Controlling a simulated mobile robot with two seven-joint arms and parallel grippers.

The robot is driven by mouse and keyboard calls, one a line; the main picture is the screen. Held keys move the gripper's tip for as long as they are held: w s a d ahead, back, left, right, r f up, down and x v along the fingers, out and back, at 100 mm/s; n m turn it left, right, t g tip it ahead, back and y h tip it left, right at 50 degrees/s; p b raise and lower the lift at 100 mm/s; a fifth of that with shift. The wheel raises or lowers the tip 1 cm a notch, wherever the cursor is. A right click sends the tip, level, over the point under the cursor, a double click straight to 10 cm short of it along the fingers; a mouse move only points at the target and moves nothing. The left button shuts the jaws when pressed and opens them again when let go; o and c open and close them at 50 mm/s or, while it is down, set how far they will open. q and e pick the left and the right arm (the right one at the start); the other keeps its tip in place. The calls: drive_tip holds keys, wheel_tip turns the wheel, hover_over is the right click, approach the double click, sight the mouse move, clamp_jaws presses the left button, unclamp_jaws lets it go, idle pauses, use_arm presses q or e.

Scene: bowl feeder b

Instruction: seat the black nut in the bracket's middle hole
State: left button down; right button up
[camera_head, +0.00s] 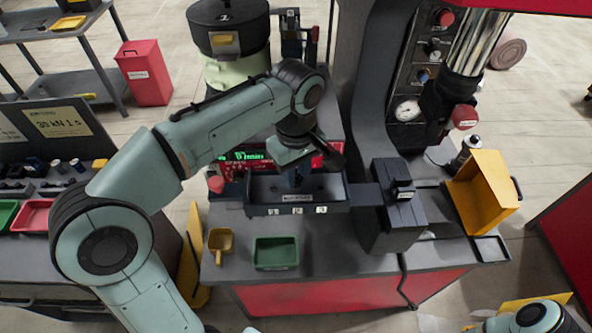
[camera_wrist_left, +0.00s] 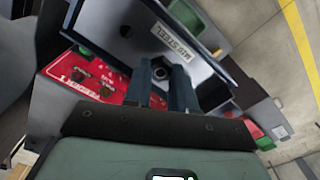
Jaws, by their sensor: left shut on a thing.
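The nut is hidden by the gripper in the head view. My right gripper is out of view.
A green bin (camera_head: 276,253) and a yellow scoop (camera_head: 220,243) sit on the grey bench in front of the tray. A dark block (camera_head: 394,215) stands right of the tray, and a yellow bin (camera_head: 485,190) farther right. A red box with a green display (camera_head: 250,156) is behind the tray.

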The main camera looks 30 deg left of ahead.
use_arm(q)
drive_tip(key=shift+f+b, duration=0.35)
drive_tip(key=shift+f, duration=0.5)
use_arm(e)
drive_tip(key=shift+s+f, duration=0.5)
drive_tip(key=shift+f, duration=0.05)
use_arm(q)
drive_tip(key=c, duration=0.9)
unclamp_jaws()
drive_tip(key=shift+r, duration=0.1)
drive_tip(key=shift+o, duration=0.2)
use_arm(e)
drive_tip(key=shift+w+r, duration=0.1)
use_arm(q)
wheel_tip(320, 180, up, 13)
drive_tip(key=p, duration=0.3)
drive_tip(key=shift+r, duration=0.2)
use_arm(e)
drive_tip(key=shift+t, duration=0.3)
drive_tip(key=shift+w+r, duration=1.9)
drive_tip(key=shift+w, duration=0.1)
